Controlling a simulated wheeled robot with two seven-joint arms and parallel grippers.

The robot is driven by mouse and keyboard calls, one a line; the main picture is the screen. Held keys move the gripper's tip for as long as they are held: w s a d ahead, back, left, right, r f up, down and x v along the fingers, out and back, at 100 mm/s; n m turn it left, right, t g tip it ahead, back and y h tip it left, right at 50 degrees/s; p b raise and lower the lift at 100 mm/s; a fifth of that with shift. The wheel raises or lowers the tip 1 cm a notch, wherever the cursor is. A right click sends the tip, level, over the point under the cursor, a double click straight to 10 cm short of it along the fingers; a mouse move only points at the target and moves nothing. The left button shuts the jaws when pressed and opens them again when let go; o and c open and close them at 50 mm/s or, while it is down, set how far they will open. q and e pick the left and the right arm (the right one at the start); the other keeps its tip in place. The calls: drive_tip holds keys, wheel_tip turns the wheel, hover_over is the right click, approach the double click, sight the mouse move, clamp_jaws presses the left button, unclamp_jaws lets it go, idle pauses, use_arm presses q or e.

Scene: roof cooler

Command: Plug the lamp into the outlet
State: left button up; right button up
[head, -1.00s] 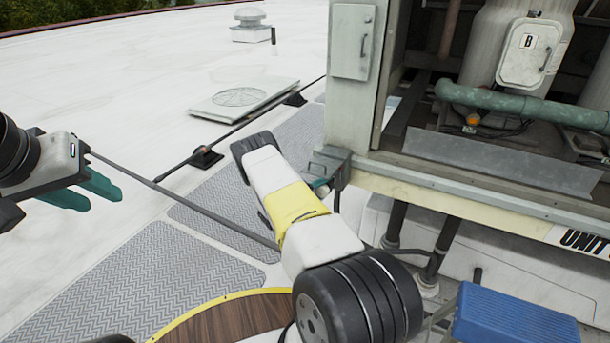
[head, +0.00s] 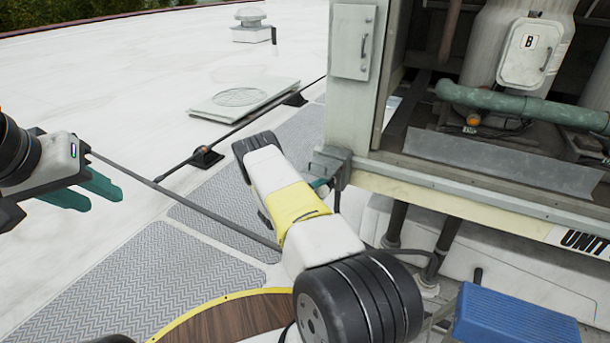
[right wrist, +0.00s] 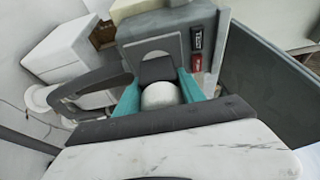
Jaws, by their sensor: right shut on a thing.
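My right gripper (right wrist: 160,96) is shut on a plug (right wrist: 160,95) with a rounded, pale back end and a dark front part. The plug's front meets the grey face of the outlet box (right wrist: 178,45); I cannot tell how deep it sits. In the head view the outlet box (head: 330,163) is on the cabinet's lower left corner. My right gripper's teal fingertips (head: 321,186) are right beside it, and my yellow-banded arm hides the plug. My left gripper (head: 84,190) is at the far left, open and empty, away from the box. I cannot clearly identify the lamp.
The open cabinet (head: 358,100) holds tanks and a green pipe (head: 530,105). A blue step (head: 515,318) is at lower right. A dark cable (head: 200,212) crosses in front of grey walkway mats (head: 150,275). A low vent (head: 242,98) is on the open white roof behind.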

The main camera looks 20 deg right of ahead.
drive_tip(key=shift+w+d, duration=0.3)
drive_tip(key=shift+d, duration=0.05)
idle(0.6)
drive_tip(key=o, duration=1.3)
drive_tip(key=shift+o, duration=0.2)
